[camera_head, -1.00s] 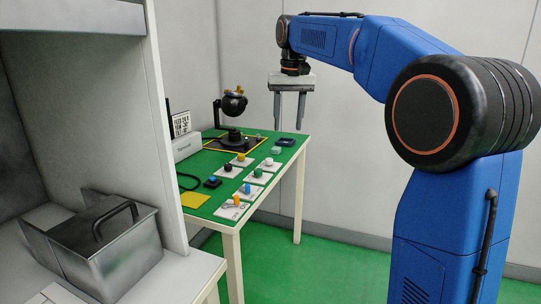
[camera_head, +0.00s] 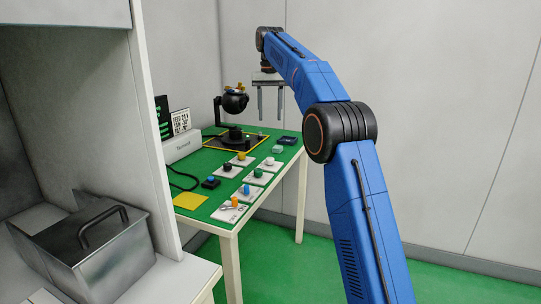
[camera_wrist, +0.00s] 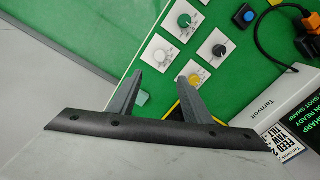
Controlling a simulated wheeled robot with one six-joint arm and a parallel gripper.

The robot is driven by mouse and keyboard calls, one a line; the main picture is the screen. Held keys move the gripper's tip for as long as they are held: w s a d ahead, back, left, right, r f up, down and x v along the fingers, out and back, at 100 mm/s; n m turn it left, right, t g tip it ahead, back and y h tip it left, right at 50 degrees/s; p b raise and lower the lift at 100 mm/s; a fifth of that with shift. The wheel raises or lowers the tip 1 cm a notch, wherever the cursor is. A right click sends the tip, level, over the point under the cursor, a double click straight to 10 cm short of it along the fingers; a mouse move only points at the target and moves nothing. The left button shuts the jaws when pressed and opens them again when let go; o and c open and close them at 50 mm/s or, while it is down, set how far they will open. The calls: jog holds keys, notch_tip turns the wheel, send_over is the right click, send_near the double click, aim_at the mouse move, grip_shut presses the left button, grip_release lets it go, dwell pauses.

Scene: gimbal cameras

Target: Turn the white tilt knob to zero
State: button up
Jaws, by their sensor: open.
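The white knob (camera_head: 269,161) sits on a pale square plate on the green table; in the wrist view the white knob (camera_wrist: 161,57) shows just beyond the fingertips. Its pointer is too small to read. My gripper (camera_head: 270,118) hangs above the far part of the table, fingers down, apart and empty.
A dark green knob (camera_wrist: 184,20), a black knob (camera_wrist: 218,50) and a blue button (camera_wrist: 245,14) are close by. A black ball-shaped camera (camera_head: 234,102) stands at the back. A grey Tarnvolt box (camera_head: 182,147) is at the left. A metal bin (camera_head: 85,250) is in front.

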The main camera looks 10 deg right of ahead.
aim_at(270, 158)
notch_tip(270, 158, down, 17)
jog(key=shift+f, duration=0.1)
dwell(0.6)
jog(key=c, duration=1.1)
